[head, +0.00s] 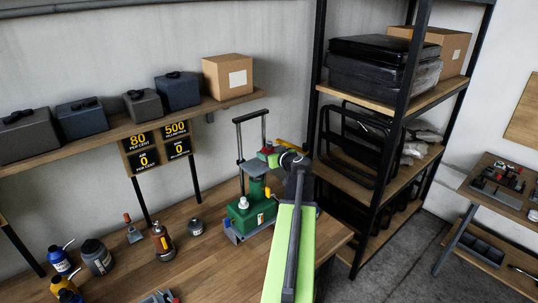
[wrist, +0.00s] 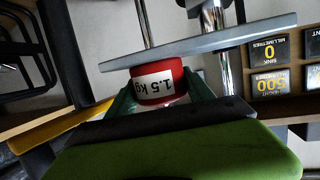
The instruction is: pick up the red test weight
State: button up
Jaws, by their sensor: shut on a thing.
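The red test weight (wrist: 158,84), with a white "1.5 kg" label, shows upside down in the wrist view. My gripper (wrist: 160,96) is shut on it, with a green finger on each side. A grey plate (wrist: 220,38) of the test stand borders the weight; I cannot tell whether they touch. In the head view the weight (head: 267,148) is a small red patch at the stand's upper part, partly hidden by my gripper (head: 273,157). The stand's green base (head: 252,213) is on the bench, partly behind my arm.
The wooden bench (head: 215,265) holds several bottles and small tools at left. A black-framed rack (head: 400,110) stands close at right.

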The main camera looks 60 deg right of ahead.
aim_at(271, 144)
jog(key=shift+r, duration=0.1)
grip_shut()
notch_tip(271, 144, up, 4)
jog(key=p, duration=0.4)
jog(key=shift+r, duration=0.1)
jog(key=s+r+p, duration=0.6)
jog(key=s+p, duration=0.1)
jog(key=s, duration=0.4)
jog(key=shift+s+d+r, duration=0.35)
jog(key=shift+d, duration=0.1)
jog(key=shift+f, duration=0.1)
